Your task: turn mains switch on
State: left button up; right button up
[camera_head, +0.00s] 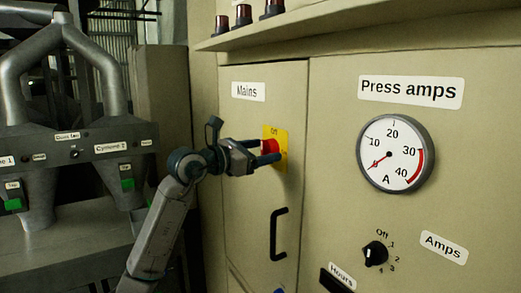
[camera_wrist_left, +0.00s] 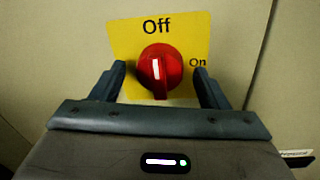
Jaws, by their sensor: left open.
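The mains switch is a round red knob (camera_wrist_left: 161,71) on a yellow plate (camera_wrist_left: 124,37) marked Off at the top and On at the right. The white mark on the knob is vertical, in line with Off. My left gripper (camera_wrist_left: 161,84) is open, with one finger on each side of the knob. In the head view the gripper (camera_head: 268,153) reaches the red knob (camera_head: 270,146) from the left, below the Mains label (camera_head: 248,91). Whether the fingers touch the knob cannot be told. My right gripper is not in view.
A black door handle (camera_head: 278,234) sits below the switch. The Press amps gauge (camera_head: 396,153) and a rotary selector (camera_head: 375,253) are on the panel to the right. A shelf (camera_head: 330,24) with dark red-topped parts juts out above. Cyclone equipment (camera_head: 75,150) stands at left.

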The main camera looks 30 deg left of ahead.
pick_arm(q)
jog(key=c, duration=1.4)
jog(key=shift+o, duration=0.2)
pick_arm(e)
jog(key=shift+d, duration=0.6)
